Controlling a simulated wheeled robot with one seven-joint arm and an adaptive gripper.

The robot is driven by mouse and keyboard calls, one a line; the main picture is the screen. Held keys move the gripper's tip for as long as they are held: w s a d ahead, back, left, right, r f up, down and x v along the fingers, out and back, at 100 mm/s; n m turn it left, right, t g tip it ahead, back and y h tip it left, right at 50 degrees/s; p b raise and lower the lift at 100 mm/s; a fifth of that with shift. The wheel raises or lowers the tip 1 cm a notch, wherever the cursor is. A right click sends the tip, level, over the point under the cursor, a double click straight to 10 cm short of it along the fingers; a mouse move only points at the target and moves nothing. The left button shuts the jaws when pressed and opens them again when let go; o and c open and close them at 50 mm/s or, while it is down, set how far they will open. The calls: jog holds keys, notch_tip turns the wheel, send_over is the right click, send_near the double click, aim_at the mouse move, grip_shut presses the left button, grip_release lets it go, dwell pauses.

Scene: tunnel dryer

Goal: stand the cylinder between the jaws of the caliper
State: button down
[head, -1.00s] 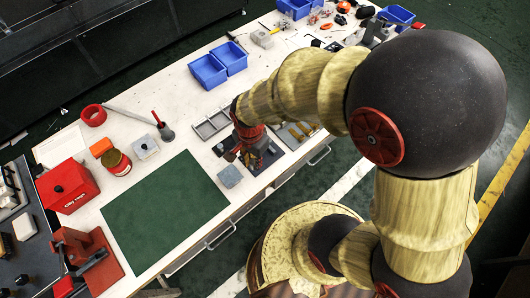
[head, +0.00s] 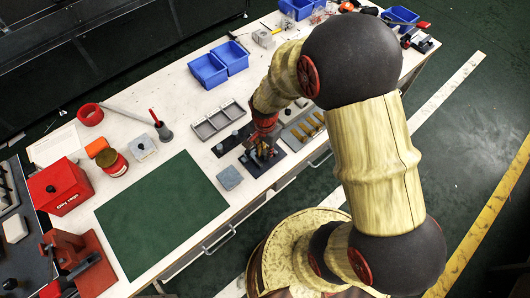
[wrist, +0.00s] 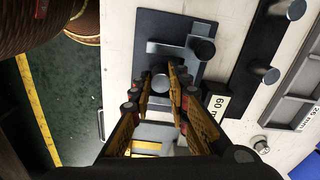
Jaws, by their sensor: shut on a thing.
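The caliper lies on a dark plate (wrist: 147,22); its grey L-shaped jaw part (wrist: 170,50) and a black round knob (wrist: 203,48) show in the wrist view. My gripper (wrist: 163,76) points down over the plate, its two yellow fingers shut on a dark cylinder (wrist: 160,83). The cylinder's round top shows between the fingertips, below the grey jaw part in the picture. Whether its foot touches the plate cannot be told. In the head view my gripper (head: 264,149) is over the dark plate (head: 281,158), which it partly hides.
Dark pegs (wrist: 271,76) stand on a strip right of the plate, by a "60 mm" label (wrist: 217,104). A grey tray (head: 218,121), a slotted tray (head: 303,128), a grey block (head: 229,178) and blue bins (head: 208,71) are nearby. The green mat (head: 160,215) is clear.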

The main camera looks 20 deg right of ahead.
jog(key=shift+f, duration=0.2)
jog(key=shift+f, duration=0.15)
jog(key=c, duration=1.8)
grip_release()
jog(key=shift+o, duration=0.6)
